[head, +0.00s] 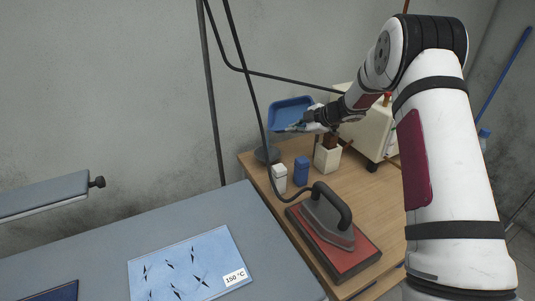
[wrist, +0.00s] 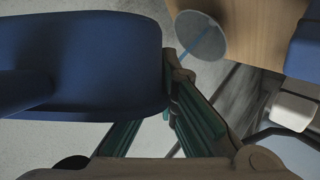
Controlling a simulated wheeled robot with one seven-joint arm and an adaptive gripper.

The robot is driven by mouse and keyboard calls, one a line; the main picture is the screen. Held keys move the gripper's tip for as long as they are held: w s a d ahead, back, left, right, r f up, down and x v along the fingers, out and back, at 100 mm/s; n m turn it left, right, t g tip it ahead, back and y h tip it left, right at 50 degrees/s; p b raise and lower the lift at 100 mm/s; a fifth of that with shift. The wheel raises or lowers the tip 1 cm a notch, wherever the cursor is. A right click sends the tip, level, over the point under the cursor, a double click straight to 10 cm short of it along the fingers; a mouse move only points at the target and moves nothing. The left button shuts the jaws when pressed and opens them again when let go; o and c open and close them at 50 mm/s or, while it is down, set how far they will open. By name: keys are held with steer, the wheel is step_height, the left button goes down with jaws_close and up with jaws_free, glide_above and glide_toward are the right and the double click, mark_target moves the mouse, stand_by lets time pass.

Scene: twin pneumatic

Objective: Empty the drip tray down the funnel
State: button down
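The blue drip tray (head: 291,112) is up in the air above the back left corner of the wooden table, with its inside turned toward the head camera, so it looks tilted. My gripper (head: 306,125) is at its lower right edge and appears shut on it. In the wrist view the tray (wrist: 85,65) fills the left side, and the fingers (wrist: 172,95) close at its right edge. A dark grey round piece (head: 267,154), perhaps the funnel, stands on the table corner below the tray. A grey disc (wrist: 201,38) with a thin blue streak shows in the wrist view. Any liquid is unclear.
On the wooden table (head: 318,205) stand a white bottle (head: 279,178), a blue bottle (head: 301,171), a cream box (head: 327,158), a cream machine (head: 372,130) and an iron (head: 329,222) with its hanging hose. A grey ironing surface (head: 110,252) lies in front left.

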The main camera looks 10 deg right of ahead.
steer(key=shift+s+a+f+n+t+h, duration=0.1)
steer(key=shift+f+n+t+h, duration=0.1)
steer(key=shift+f, duration=0.65)
steer(key=shift+s+a+f+n+t+h, duration=0.1)
steer(key=shift+f+n+h, duration=0.1)
steer(key=shift+f, duration=0.6)
steer(key=shift+s+a+f+n+t+h+p, duration=0.2)
steer(key=shift+a+f+n+t+h, duration=0.1)
steer(key=shift+f+n+t+h, duration=0.15)
steer(key=shift+s+a+f+n+t+h+p, duration=0.15)
steer(key=shift+a+f+n+t+h, duration=0.15)
steer(key=shift+f+h, duration=0.2)
stand_by(3.4)
steer(key=shift+a, duration=0.1)
stand_by(0.3)
steer(key=shift+s, duration=0.1)
steer(key=shift+w+d+r+m+g+y+b, duration=0.3)
steer(key=shift+w+d+r+m+g+y, duration=0.15)
steer(key=shift+d+r+m+y, duration=0.15)
steer(key=shift+r, duration=0.15)
